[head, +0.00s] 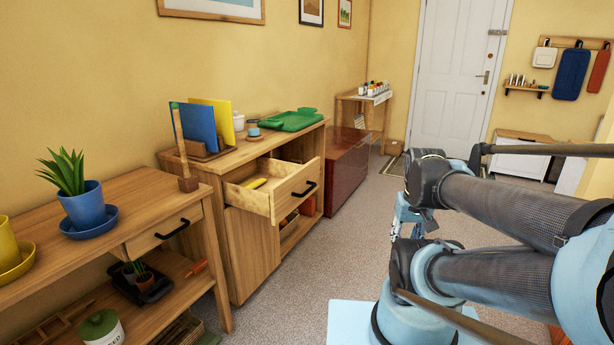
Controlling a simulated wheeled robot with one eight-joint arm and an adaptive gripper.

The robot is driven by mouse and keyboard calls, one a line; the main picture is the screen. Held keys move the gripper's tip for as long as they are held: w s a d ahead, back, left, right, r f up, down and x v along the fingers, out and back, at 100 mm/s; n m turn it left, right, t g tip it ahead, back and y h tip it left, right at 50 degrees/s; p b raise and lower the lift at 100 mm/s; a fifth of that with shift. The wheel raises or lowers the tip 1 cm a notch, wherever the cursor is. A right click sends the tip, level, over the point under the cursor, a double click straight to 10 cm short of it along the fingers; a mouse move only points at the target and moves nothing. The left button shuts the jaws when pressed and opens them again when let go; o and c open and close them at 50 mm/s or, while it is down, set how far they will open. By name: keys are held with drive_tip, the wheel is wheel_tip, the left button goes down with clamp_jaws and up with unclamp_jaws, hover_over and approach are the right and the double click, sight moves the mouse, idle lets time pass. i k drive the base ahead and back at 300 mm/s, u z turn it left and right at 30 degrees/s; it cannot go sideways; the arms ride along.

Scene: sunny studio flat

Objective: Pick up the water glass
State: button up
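I cannot make out a clear water glass in the head view. A small blue cup-like item (253,128) stands on the wooden cabinet (222,166), between a white container (238,121) and a green tray (289,121). It is too small to tell whether it is a glass. My gripper (404,228) hangs below my arm in the middle right, over the floor and well apart from the cabinet. It is small and partly hidden by my arm, so its fingers cannot be read.
The cabinet's top drawer (285,195) is pulled open with a yellow item (254,183) inside. A desk (140,195) with a blue plant pot (84,207) stands at left. A reddish-brown chest (347,160) stands beyond the cabinet. The carpet (330,255) between furniture and my arm is clear.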

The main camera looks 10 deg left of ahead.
sight(252, 120)
drive_tip(key=u, duration=0.55)
drive_tip(key=i, duration=0.85)
drive_tip(key=u, duration=0.5)
